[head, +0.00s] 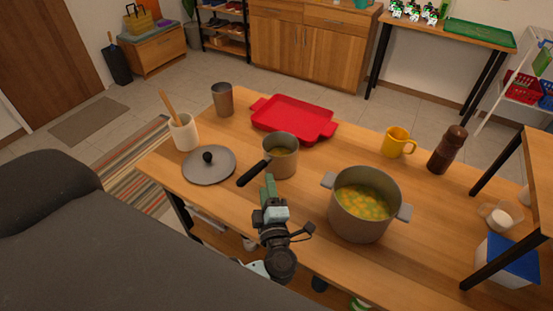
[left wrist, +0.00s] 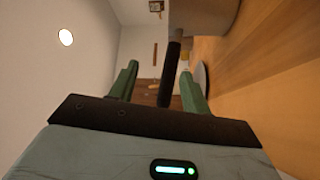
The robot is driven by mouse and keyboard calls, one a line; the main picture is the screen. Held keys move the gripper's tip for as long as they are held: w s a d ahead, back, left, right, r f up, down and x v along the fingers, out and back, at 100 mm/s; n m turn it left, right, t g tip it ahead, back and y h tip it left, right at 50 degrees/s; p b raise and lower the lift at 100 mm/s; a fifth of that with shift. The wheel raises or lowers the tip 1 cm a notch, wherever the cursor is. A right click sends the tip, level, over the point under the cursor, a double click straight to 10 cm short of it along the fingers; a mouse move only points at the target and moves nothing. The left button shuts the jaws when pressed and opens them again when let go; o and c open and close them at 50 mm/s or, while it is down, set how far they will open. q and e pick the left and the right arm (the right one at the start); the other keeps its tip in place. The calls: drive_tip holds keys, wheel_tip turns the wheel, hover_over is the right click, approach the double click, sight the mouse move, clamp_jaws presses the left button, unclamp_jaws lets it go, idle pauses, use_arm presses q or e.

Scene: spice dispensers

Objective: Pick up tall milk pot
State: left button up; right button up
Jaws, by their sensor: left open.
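The tall milk pot (head: 282,160) is a grey saucepan with a black handle (head: 252,174) that points toward the front left. My left gripper (head: 269,184) is at the table's front side, just in front of the pot and close to the handle. In the left wrist view the green fingers (left wrist: 160,88) are open, with the black handle (left wrist: 170,75) showing between them. The grey pot body (left wrist: 205,14) is at the top. I cannot tell whether the fingers touch the handle. My right gripper is not in view.
A large soup pot (head: 365,205) stands right of my left gripper. A grey lid (head: 209,166) lies left of the handle. A red tray (head: 292,118), metal cup (head: 223,99), utensil holder (head: 184,132), yellow mug (head: 397,142) and pepper mill (head: 447,150) stand around.

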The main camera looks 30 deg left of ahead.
sight(255, 169)
use_arm(q)
drive_tip(key=shift+w+a+f+n+g+y, duration=0.15)
drive_tip(key=shift+w+a+n+g+y, duration=0.15)
drive_tip(key=shift+a, duration=0.35)
drive_tip(key=shift+w+a+f+n+g+y, duration=0.2)
drive_tip(key=shift+w+a+n+g, duration=0.15)
drive_tip(key=shift+a, duration=0.3)
drive_tip(key=shift+w+a, duration=0.15)
drive_tip(key=shift+a, duration=0.05)
drive_tip(key=p+x, duration=0.1)
drive_tip(key=x, duration=0.3)
drive_tip(key=shift+w+a+f, duration=0.1)
drive_tip(key=shift+w+a, duration=0.05)
drive_tip(key=shift+a, duration=0.15)
drive_tip(key=shift+w+a+f, duration=0.15)
drive_tip(key=shift+w+a, duration=0.05)
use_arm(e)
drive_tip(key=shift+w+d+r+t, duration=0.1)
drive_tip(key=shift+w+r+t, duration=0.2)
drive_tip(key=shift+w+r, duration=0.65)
use_arm(q)
clamp_jaws()
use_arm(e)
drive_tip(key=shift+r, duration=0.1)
